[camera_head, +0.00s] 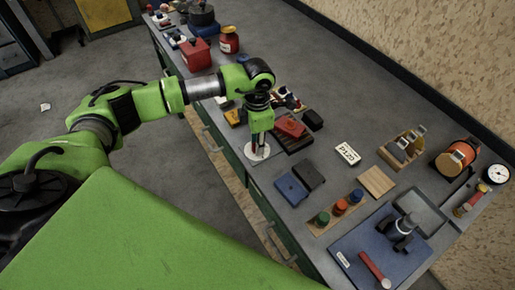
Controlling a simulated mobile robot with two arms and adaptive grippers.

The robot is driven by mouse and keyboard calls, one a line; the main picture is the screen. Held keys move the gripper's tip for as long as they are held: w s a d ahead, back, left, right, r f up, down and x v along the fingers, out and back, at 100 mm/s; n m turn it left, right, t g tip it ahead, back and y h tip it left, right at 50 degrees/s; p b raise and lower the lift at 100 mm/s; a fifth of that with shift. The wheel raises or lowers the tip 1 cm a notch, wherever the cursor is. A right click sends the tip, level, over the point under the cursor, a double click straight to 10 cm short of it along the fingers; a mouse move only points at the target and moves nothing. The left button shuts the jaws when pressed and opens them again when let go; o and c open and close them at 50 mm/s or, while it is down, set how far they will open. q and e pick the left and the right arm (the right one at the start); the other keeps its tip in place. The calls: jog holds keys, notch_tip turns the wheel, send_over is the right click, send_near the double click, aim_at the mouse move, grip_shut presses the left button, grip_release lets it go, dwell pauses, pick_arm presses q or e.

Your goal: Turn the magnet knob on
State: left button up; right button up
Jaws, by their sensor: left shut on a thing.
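My left gripper (259,143) reaches down over the near edge of the bench. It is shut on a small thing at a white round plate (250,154). The fingers hide most of that thing, and I take it to be the magnet knob. I cannot make out its markings or which way it is turned. My right gripper is not in view.
A red item on a dark block (291,127) sits close right of the gripper. Blue and black blocks (292,188), a "P125" card (347,154), a wooden square (377,181) and a blue mat (352,246) lie further right. A red box (195,55) stands behind.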

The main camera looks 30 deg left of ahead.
pick_arm(q)
jog(key=m+b, duration=0.8)
jog(key=b, duration=0.1)
jog(key=shift+f, duration=0.2)
jog(key=shift+r+m+b, duration=0.2)
jog(key=shift+m+b, duration=1.6)
jog(key=shift+m, duration=0.4)
jog(key=o, duration=1.1)
jog(key=shift+o, duration=0.2)
notch_tip(320, 180, up, 12)
jog(key=shift+s, duration=0.15)
